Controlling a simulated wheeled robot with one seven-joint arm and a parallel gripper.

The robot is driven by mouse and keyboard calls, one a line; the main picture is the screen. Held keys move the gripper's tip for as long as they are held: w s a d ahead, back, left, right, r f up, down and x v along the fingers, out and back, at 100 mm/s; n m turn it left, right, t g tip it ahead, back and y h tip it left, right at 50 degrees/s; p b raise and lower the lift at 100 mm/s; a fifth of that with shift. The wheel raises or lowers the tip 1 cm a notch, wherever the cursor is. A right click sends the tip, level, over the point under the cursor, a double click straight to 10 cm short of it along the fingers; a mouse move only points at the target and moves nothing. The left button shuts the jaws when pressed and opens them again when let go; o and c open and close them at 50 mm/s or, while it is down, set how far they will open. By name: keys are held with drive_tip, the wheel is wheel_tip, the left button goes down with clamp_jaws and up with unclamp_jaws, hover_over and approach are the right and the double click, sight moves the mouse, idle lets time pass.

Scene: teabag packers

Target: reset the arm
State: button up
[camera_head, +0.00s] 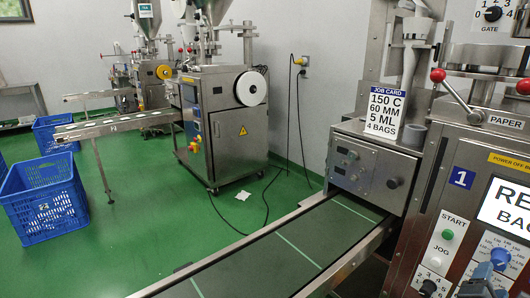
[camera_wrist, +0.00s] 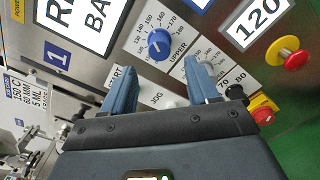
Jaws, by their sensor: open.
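My gripper (camera_wrist: 161,66) shows in the wrist view with its two blue fingers apart and nothing between them. It is in front of the control panel of machine 1, with the fingertips toward a blue dial (camera_wrist: 152,45) marked in temperatures. The fingers partly cover the panel around the START and JOG labels. Whether the fingers touch the panel cannot be told. In the head view the same panel is at the right, with a green START button (camera_head: 448,234) and a white JOG button (camera_head: 437,262). Dark and blue shapes at the bottom right edge there are hard to make out.
A red and yellow stop button (camera_wrist: 289,57) and a red switch (camera_wrist: 264,115) are right of my gripper. A conveyor (camera_head: 318,236) runs out from machine 1, its belt empty. A job card (camera_head: 385,112) stands on the machine. Blue crates (camera_head: 47,205) stand on the open green floor.

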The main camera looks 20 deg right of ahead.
drive_tip(key=s+a+f+m+t+y+p, duration=0.1)
drive_tip(key=s+a+t+y+p, duration=0.15)
drive_tip(key=a, duration=0.55)
drive_tip(key=s+a+f+m+t+y+p, duration=0.1)
drive_tip(key=s+a+y, duration=0.3)
drive_tip(key=a, duration=0.4)
drive_tip(key=s+a+f+m+t+y+p, duration=0.15)
drive_tip(key=s+a+y, duration=0.25)
drive_tip(key=a, duration=0.4)
drive_tip(key=s+a+r+m+t+y+p, duration=0.1)
drive_tip(key=s+a+r+m+y+p, duration=0.1)
drive_tip(key=s+a+r+m, duration=0.3)
drive_tip(key=s+a+r+m+t+y+p, duration=0.1)
drive_tip(key=s+a+r+m+y, duration=0.3)
drive_tip(key=s+r, duration=0.5)
wheel_tip(320, 180, up, 5)
drive_tip(key=a+m+p, duration=0.1)
drive_tip(key=a, duration=0.1)
drive_tip(key=shift+s+a+f+t, duration=0.15)
drive_tip(key=shift+s+a+t, duration=0.15)
drive_tip(key=shift+t, duration=0.1)
